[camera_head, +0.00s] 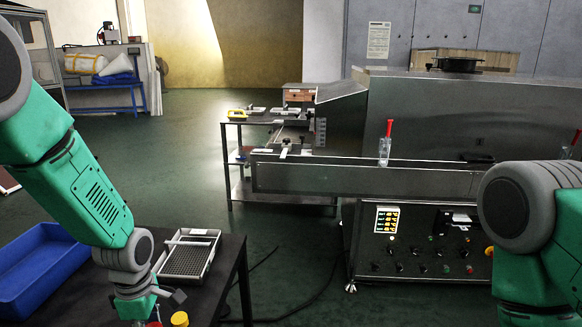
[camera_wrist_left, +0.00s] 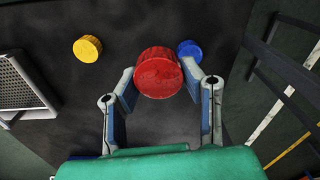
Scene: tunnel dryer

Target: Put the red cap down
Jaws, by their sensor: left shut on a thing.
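The red cap (camera_wrist_left: 158,74) is between the fingertips of my left gripper (camera_wrist_left: 160,82), which is shut on it, in the left wrist view. Below the cap is the dark table top (camera_wrist_left: 155,25); I cannot tell whether the cap touches it. In the head view only a sliver of the red cap (camera_head: 155,324) shows at the bottom edge, beside my left wrist. My right arm comes in at the right of the head view, but its gripper is out of frame.
A yellow cap (camera_wrist_left: 88,48) and a blue cap (camera_wrist_left: 189,49) lie on the table near the red one. A perforated tray (camera_head: 188,257) and a blue bin (camera_head: 38,268) are also at the left. The steel dryer (camera_head: 440,120) stands beyond the table, across a floor gap.

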